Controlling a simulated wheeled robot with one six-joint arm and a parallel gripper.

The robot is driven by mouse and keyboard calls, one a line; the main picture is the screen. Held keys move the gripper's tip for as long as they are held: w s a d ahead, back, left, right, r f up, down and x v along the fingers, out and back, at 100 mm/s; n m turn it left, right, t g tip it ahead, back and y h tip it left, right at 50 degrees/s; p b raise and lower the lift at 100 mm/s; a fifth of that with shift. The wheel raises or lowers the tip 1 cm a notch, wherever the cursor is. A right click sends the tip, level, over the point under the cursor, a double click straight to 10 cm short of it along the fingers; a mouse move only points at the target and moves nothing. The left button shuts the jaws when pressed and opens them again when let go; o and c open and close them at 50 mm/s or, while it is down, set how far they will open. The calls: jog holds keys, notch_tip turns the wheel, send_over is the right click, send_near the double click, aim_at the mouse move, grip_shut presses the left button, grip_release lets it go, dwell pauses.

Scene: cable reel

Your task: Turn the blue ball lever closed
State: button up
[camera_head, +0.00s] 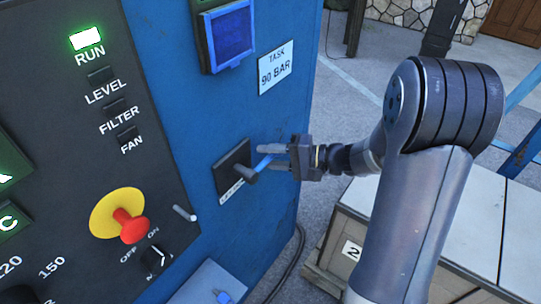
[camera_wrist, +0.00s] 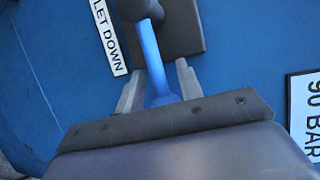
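The blue lever (camera_head: 264,162) sticks out from a dark hub on a black plate (camera_head: 234,165) on the blue panel. It also shows in the wrist view (camera_wrist: 151,58), running from the dark hub at the top down between my fingers. My gripper (camera_head: 276,158) is at the lever's outer end, one finger on each side. In the wrist view my gripper (camera_wrist: 159,76) looks open, with blue panel visible between the fingertips and the lever. The lever's outer end is partly hidden by the gripper. No ball shape is clear.
A "LET DOWN" label (camera_wrist: 109,35) sits beside the plate. A "90 BAR" sign (camera_head: 276,68) and a blue screen (camera_head: 231,36) are above. A red emergency button (camera_head: 132,226) is at left. A crate (camera_head: 340,238) stands on the floor at lower right.

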aim_at(250, 172)
grip_shut()
dwell(0.3)
